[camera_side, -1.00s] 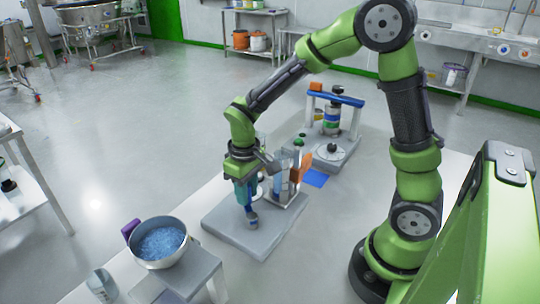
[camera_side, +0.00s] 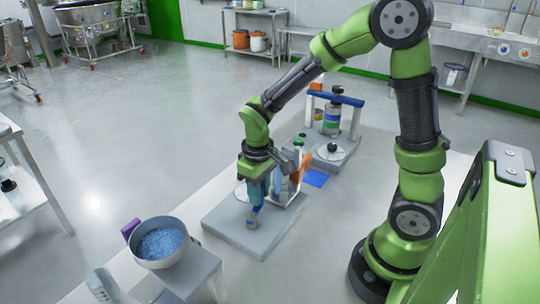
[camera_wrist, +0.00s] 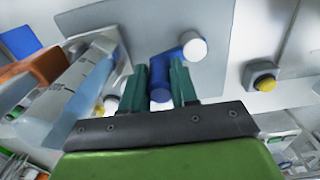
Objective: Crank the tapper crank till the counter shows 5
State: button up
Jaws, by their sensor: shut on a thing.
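The tapper crank (camera_wrist: 183,52) is a blue arm with a white round end, seen over a grey plate in the wrist view. My gripper (camera_wrist: 163,82) has its green fingers shut on the crank's blue handle (camera_wrist: 159,91). In the side view my gripper (camera_side: 262,203) is low over the grey base plate (camera_side: 232,232), beside a clear cylinder. The fingers partly hide the crank there. The graduated clear cylinder (camera_wrist: 72,88) slants across the left of the wrist view. I cannot make out any counter reading.
An orange block (camera_wrist: 35,72) is close beside the cylinder. A bowl of blue granules (camera_side: 160,243) stands at the front left. A device with a blue crossbar (camera_side: 337,95) is behind. A yellow button (camera_wrist: 265,83) sits on a grey box. The left front of the base plate is clear.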

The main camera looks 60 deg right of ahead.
aim_at(268, 219)
jog(key=shift+s+a+f, duration=0.1)
jog(key=shift+s+a, duration=0.15)
jog(key=shift+a, duration=0.05)
jog(key=shift+s, duration=1.1)
jog(key=shift+w, duration=0.1)
jog(key=shift+s+a, duration=0.15)
jog(key=shift+s, duration=0.05)
jog(key=o, duration=0.8)
jog(key=shift+d+r, duration=0.2)
jog(key=shift+r, duration=3.4)
